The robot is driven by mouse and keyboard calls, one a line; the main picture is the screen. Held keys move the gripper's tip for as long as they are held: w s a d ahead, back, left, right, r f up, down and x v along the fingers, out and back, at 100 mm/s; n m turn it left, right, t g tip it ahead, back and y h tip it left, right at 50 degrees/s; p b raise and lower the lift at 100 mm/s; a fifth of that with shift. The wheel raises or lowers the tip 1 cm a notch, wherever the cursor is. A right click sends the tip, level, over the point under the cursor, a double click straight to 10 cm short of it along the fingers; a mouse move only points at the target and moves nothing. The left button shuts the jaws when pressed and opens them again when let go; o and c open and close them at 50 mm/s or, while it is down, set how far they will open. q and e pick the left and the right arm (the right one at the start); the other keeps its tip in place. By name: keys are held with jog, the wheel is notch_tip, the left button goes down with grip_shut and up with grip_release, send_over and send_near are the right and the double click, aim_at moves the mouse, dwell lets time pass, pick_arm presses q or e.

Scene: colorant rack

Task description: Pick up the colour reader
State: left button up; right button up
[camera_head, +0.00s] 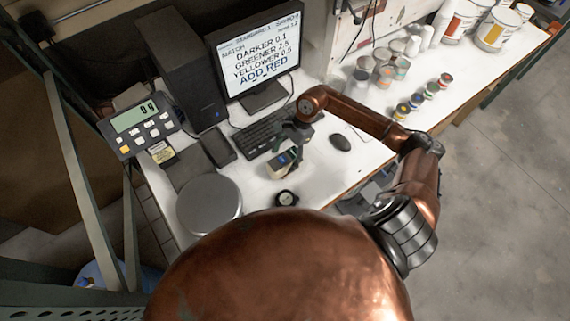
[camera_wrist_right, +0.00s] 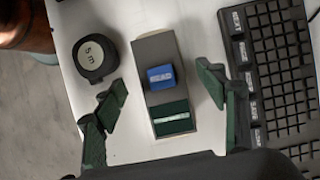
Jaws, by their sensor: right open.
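The colour reader (camera_wrist_right: 162,95) is a grey-brown block with a blue button marked READ and a dark green screen. It lies on the white table beside the keyboard, and in the head view it shows (camera_head: 284,164) below my right gripper. My right gripper (camera_wrist_right: 163,98) is open, with one green-padded finger on each side of the reader and a gap on both sides. In the head view the right gripper (camera_head: 294,140) is partly hidden by its own wrist. My left gripper is in neither view.
A black keyboard (camera_wrist_right: 275,75) lies close to the right finger. A mouse (camera_head: 340,142), a scale with a round pan (camera_head: 209,204) and a monitor (camera_head: 257,60) share the table. Small colorant pots (camera_head: 416,100) stand further right.

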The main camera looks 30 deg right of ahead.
jog(key=shift+p+x, duration=0.35)
jog(key=shift+x, duration=0.5)
jog(key=x, duration=0.1)
jog(key=p+x, duration=0.1)
jog(key=x, duration=0.1)
jog(key=p+x, duration=0.1)
jog(key=shift+w+d+f, duration=0.15)
jog(key=shift+d+f, duration=0.1)
jog(key=shift+f, duration=0.3)
jog(key=shift+c, duration=0.4)
jog(key=shift+r, duration=0.1)
grip_shut()
